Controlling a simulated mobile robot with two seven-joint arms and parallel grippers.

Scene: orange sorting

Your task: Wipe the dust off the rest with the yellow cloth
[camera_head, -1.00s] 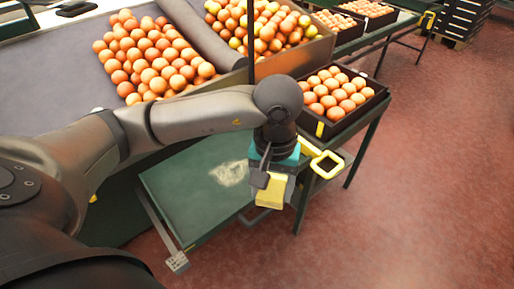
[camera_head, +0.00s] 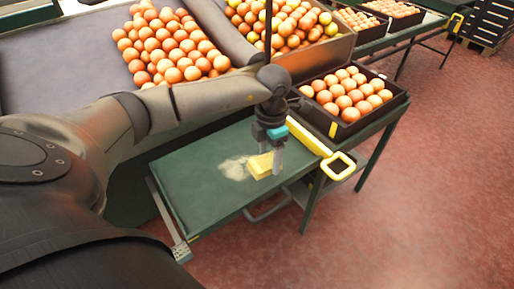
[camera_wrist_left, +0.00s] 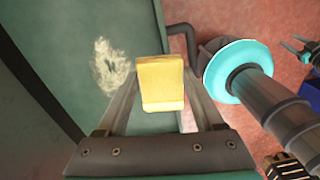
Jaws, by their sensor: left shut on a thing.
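My left gripper (camera_head: 270,160) is shut on the yellow cloth (camera_head: 260,166), a folded block. The cloth also shows between the fingers in the left wrist view (camera_wrist_left: 161,84). The green rest (camera_head: 200,190) is a flat panel below the sorting table. A pale patch of dust (camera_head: 234,168) lies on the rest, just left of the cloth; it also shows in the left wrist view (camera_wrist_left: 110,68). The cloth is at the right edge of the dust; I cannot tell whether it touches the surface.
A crate of oranges (camera_head: 333,128) stands on the table right of the rest. A yellow-handled bar (camera_head: 310,138) lies beside my gripper. Loose oranges (camera_head: 170,45) lie on the grey sorting surface behind. The red floor (camera_head: 420,200) is open at the right.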

